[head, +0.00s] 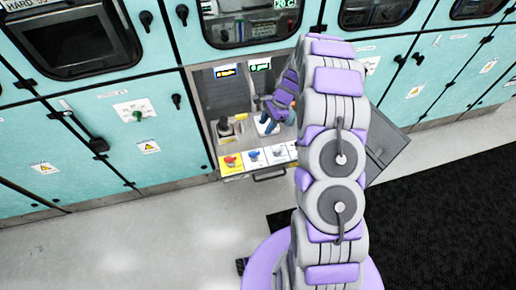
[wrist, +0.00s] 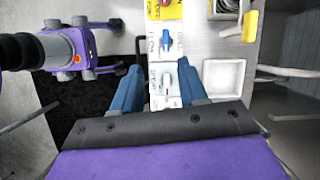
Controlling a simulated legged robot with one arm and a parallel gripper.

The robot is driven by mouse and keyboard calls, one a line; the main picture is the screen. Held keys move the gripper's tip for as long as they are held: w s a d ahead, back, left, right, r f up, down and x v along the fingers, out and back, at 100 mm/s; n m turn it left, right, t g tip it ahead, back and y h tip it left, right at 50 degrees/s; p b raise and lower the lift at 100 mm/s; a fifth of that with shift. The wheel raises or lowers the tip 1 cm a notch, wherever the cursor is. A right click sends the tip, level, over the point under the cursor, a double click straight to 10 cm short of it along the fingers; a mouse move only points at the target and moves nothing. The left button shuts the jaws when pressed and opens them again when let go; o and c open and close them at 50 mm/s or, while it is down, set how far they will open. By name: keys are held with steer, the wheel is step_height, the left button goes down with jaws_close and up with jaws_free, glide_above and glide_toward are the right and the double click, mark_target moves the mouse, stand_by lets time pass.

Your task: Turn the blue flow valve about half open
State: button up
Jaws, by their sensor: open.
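The blue flow valve (head: 253,155) is a small blue knob on a white plate, in a row of knobs along the front ledge of the open cabinet bay. It also shows in the wrist view (wrist: 165,41), beyond my fingertips. My gripper (wrist: 159,68) is open and empty, its two blue fingers spread on either side of the panel strip. A grey-white knob (wrist: 168,80) on the neighbouring plate lies between the fingers, nearer than the blue valve. In the head view my gripper (head: 268,124) is over the bay, partly hidden by my arm.
A red knob (head: 231,161) on a yellow plate is left of the blue valve. A white square tray (wrist: 222,77) is set inside the bay. A grey door (head: 387,150) hangs open at right. Teal cabinets flank the bay; the grey floor at left is clear.

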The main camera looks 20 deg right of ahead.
step_height(320, 180, down, 3)
steer(key=d+m, duration=0.2)
glide_toward(255, 152)
steer(key=x, duration=0.9)
steer(key=shift+w+f, duration=0.1)
steer(key=shift+f, duration=0.05)
jaws_close()
